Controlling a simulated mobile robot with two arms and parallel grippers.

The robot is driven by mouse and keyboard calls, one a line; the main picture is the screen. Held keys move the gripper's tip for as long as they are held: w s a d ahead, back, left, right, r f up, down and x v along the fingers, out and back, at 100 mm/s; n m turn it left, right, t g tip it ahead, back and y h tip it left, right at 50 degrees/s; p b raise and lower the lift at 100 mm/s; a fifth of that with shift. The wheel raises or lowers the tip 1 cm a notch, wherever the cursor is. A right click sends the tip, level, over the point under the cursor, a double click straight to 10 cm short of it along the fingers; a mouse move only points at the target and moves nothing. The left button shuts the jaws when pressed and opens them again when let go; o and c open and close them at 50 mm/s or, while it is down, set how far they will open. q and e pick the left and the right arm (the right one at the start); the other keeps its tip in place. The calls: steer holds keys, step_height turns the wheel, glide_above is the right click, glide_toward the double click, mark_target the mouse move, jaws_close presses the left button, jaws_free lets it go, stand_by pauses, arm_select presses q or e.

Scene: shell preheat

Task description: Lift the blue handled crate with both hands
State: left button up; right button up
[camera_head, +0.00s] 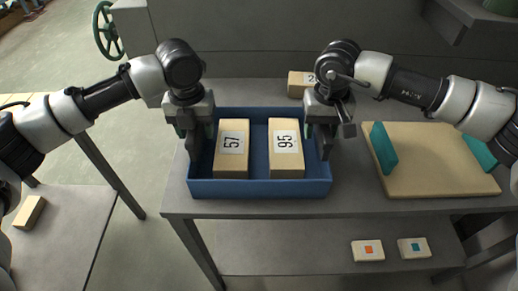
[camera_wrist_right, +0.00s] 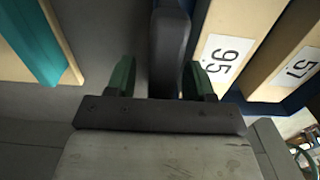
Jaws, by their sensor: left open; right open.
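The blue crate (camera_head: 260,187) stands upright on the grey table and holds two tan blocks, one labelled 57 (camera_head: 231,165) and one labelled 95 (camera_head: 286,165). My left gripper (camera_head: 196,150) is at the crate's left side, open; its fingers hide the left handle. My right gripper (camera_head: 324,140) is at the right side, open, and hides the handle there in the head view. In the right wrist view, a dark bar (camera_wrist_right: 169,45), apparently the right handle, lies between the two green-padded fingers of my right gripper (camera_wrist_right: 160,80), with gaps visible beside it.
A tan board (camera_head: 430,175) with two teal upright pieces (camera_head: 383,148) lies right of the crate. Another tan block (camera_head: 300,84) is behind the crate. The lower shelf (camera_head: 310,255) holds two small marked blocks. A side table with a block (camera_head: 30,212) is at left.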

arm_select(q)
jaws_close()
arm_select(e)
jaws_close()
arm_select(q)
steer(key=shift+w+r, duration=0.15)
steer(key=shift+r, duration=0.05)
arm_select(e)
steer(key=shift+w+r, duration=0.15)
steer(key=shift+r, duration=0.05)
